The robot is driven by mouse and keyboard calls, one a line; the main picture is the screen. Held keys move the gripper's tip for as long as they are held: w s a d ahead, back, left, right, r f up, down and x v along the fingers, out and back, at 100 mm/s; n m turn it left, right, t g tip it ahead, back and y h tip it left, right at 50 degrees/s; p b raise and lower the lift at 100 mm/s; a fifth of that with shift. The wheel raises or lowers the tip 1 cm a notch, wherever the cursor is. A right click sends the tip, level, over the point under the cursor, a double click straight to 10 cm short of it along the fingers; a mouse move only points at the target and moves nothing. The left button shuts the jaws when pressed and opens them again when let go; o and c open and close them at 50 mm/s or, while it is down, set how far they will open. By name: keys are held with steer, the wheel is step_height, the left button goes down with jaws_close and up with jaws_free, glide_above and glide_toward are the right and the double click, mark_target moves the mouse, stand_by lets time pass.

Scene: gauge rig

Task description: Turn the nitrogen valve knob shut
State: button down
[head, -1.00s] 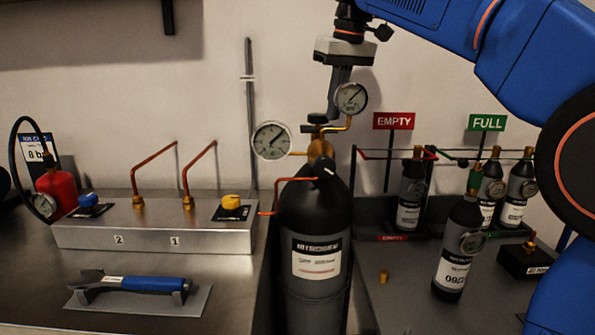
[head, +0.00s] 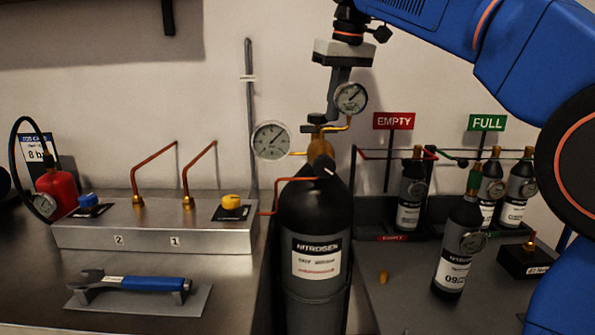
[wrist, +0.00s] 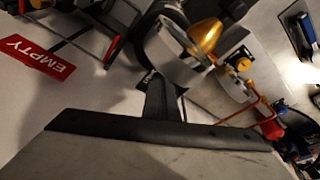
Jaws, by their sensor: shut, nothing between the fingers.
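The black nitrogen cylinder (head: 315,215) stands upright between the benches, with a brass valve (head: 320,148) on its neck. A small dark knob (head: 316,118) tops the valve, and a black part with a white mark (head: 326,171) sits lower at the cylinder's shoulder. I cannot tell for certain which is the nitrogen valve knob. My gripper (head: 332,112) points down, shut and empty, close beside the upper knob and behind the small gauge. I cannot tell whether they touch. The wrist view shows the shut fingers (wrist: 163,100) near the gauge and brass body (wrist: 206,38).
A large gauge (head: 271,140) and a small gauge (head: 351,97) flank the valve closely. A copper pipe (head: 277,195) runs left toward the manifold (head: 150,238), which has a yellow knob (head: 231,201). A wrench (head: 130,283) lies front left. Small bottles (head: 458,250) stand on the right.

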steer(key=shift+s+a, duration=0.35)
steer(key=shift+a, duration=0.15)
steer(key=shift+s+a, duration=0.25)
steer(key=shift+a, duration=0.35)
stand_by(0.4)
steer(key=shift+s, duration=0.15)
steer(key=w+v, duration=0.1)
steer(key=v, duration=0.4)
steer(key=shift+s+a+r, duration=0.2)
steer(key=shift+s+r, duration=0.05)
steer(key=shift+r, duration=0.3)
stand_by(0.3)
step_height(320, 180, down, 6)
steer(key=w+d, duration=0.1)
steer(key=shift+w+d, duration=0.3)
steer(key=shift+d, duration=0.1)
stand_by(0.5)
